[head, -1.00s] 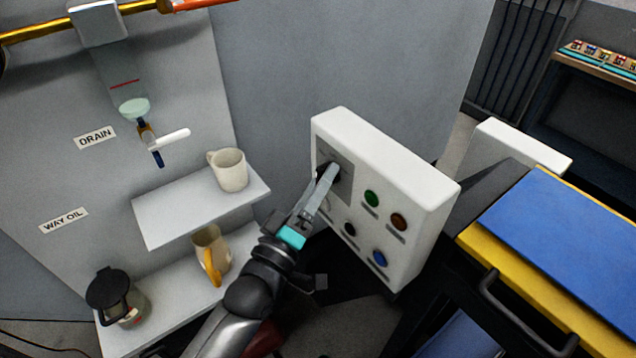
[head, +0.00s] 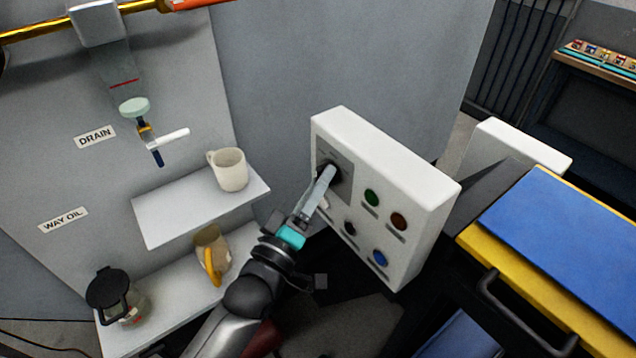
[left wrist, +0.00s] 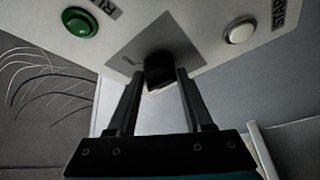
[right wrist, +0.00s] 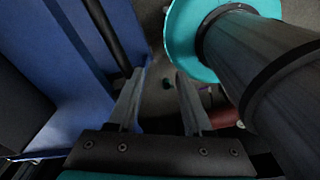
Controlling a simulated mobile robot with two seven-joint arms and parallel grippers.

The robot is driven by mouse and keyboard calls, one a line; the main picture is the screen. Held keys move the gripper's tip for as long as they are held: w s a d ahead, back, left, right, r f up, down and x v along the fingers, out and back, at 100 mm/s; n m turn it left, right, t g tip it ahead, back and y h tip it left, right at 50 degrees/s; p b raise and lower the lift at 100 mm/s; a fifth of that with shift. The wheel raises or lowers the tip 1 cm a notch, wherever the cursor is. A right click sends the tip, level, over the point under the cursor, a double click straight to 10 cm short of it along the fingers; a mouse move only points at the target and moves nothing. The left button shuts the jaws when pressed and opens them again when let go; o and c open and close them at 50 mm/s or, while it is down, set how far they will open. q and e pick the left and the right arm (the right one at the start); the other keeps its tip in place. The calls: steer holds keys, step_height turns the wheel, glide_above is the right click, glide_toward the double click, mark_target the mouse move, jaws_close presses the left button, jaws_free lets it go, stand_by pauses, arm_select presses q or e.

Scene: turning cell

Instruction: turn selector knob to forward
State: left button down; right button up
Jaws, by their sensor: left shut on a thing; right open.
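The white control box (head: 420,195) stands in the middle of the head view. Its black selector knob (left wrist: 158,70) sits on a grey plate (left wrist: 140,45) in the left wrist view. My left gripper (head: 330,175) is at the knob, with a finger on either side of it, shut on it. The left fingers also show in the left wrist view (left wrist: 159,78). The knob is mostly hidden behind the fingers in the head view, and its pointer position cannot be read. My right gripper (right wrist: 157,80) is open and empty in the right wrist view.
Green (head: 371,198), red-brown (head: 398,222), black (head: 349,229) and blue (head: 379,258) buttons sit near the knob. A shelf with a mug (head: 229,170) stands left of my arm. A blue-topped yellow cabinet (head: 570,240) is at the right.

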arm_select(q)
steer(key=shift+m, duration=0.3)
stand_by(0.4)
steer(key=shift+w+a+f+m+g+h+b, duration=0.1)
steer(key=shift+m+g+h+b, duration=0.25)
steer(key=shift+m+h+b, duration=1.45)
steer(key=shift+w+a+f+m+g+h+b, duration=0.1)
steer(key=shift+m+g+h+b, duration=0.5)
steer(key=shift+m, duration=2)
steer(key=shift+w+f+m+g+h+b, duration=0.1)
steer(key=shift+m+h+b, duration=1.5)
steer(key=shift+m, duration=0.6)
steer(key=shift+r+m, duration=0.1)
steer(key=shift+m, duration=0.2)
steer(key=shift+c, duration=1.6)
jaws_free()
